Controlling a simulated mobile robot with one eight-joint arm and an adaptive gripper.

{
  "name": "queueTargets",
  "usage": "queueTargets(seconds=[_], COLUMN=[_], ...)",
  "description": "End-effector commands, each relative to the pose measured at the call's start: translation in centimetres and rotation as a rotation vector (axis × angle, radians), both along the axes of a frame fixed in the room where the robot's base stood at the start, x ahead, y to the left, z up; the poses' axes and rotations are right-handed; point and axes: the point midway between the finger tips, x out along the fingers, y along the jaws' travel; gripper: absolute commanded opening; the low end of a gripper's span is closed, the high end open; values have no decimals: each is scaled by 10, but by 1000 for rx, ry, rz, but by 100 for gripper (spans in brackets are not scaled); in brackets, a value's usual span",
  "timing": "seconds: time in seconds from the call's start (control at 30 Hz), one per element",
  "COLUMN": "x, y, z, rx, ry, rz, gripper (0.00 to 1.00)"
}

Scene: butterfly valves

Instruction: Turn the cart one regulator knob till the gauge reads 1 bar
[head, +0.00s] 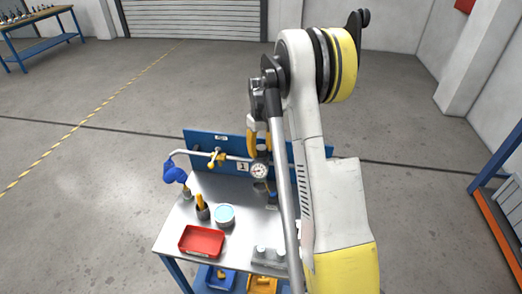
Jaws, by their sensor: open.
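The cart (180,229) is a steel-topped bench with a blue back panel (205,139) and a small plate marked 1 (242,167). A round white gauge (259,171) is on the pipe in front of the panel; its needle is too small to read. A dark regulator part (262,188) shows just below the gauge; I cannot make out its knob clearly. My gripper (261,148) points down, open, just above and behind the gauge in the picture. It appears empty. My arm hides the panel's right part; I cannot tell whether the fingers touch anything.
A yellow valve handle (216,158) and a blue fitting (177,172) are on the pipe to the left. A red tray (201,241), a pale-blue-topped round tin (225,215) and a dark cup with yellow-handled tools (202,208) stand on the cart.

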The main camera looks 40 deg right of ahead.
Motion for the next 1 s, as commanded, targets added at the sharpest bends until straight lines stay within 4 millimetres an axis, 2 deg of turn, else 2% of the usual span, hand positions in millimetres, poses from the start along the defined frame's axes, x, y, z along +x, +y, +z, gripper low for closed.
queueTargets(seconds=[0.17,0.27,0.3,0.4,0.53,0.73,0.97,1.0], x=[0,0,0,0,0,0,0,0], y=[0,0,0,0,0,0,0,0], z=[0,0,0,0,0,-1,0,0], rx=[0,0,0,0,0,0,0,0], ry=[0,0,0,0,0,0,0,1], rz=[0,0,0,0,-10,-118,-121,-121], gripper=[46,20,8,5,5,5,5,44])
